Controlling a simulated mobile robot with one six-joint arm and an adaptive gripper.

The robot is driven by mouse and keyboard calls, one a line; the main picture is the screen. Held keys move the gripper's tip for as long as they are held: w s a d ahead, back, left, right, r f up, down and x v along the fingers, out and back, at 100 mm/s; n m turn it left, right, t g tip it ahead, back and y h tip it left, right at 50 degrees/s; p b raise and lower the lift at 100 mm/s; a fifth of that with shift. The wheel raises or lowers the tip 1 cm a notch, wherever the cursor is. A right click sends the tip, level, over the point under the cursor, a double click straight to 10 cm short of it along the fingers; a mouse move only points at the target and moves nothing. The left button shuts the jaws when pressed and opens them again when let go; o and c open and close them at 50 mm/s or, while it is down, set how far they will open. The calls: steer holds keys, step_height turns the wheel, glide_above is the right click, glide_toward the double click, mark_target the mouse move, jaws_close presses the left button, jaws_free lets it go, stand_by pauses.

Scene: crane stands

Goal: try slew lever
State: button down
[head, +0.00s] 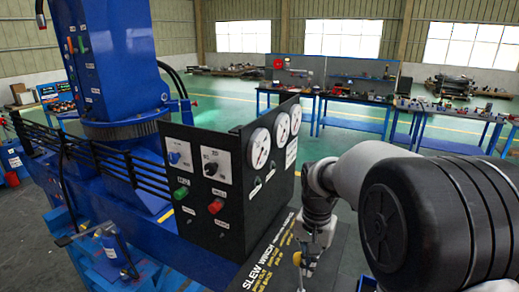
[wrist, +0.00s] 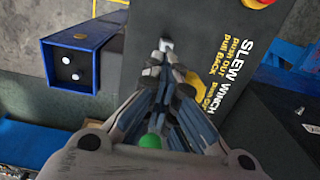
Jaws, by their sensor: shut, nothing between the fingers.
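A dark lever panel (head: 262,258) carries yellow and white lettering that includes SLEW and WINCH. The panel also fills the middle of the wrist view (wrist: 215,38), with lines about pushing out and pulling back. In the head view my gripper (head: 305,268) is low, at the right side of the panel. A round green piece (wrist: 150,141) shows among the finger links; I cannot tell whether it is a lever knob. No slew lever can be made out clearly; my gripper and arm cover part of the panel.
A black gauge box (head: 230,185) with dials, a green and a red button stands behind the panel. A red button on yellow (wrist: 258,3) is at the wrist view's top. A blue open-ended box (wrist: 75,62) is left of my gripper. Blue workbenches (head: 345,97) stand far back.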

mark_target(298, 253)
steer(key=shift+w+a, duration=0.1)
steer(key=shift+a, duration=0.1)
steer(key=shift+w+a+p, duration=0.25)
steer(key=shift+w+a, duration=0.1)
steer(key=shift+a, duration=0.25)
steer(key=shift+w+a+p, duration=0.25)
steer(key=shift+w+a, duration=0.1)
steer(key=shift+a, duration=0.2)
steer(key=shift+a+r, duration=0.1)
stand_by(0.6)
steer(key=s+d, duration=0.4)
steer(key=d, duration=0.2)
step_height(298, 253, up, 10)
steer(key=p, duration=0.7)
steer(key=shift+w, duration=0.25)
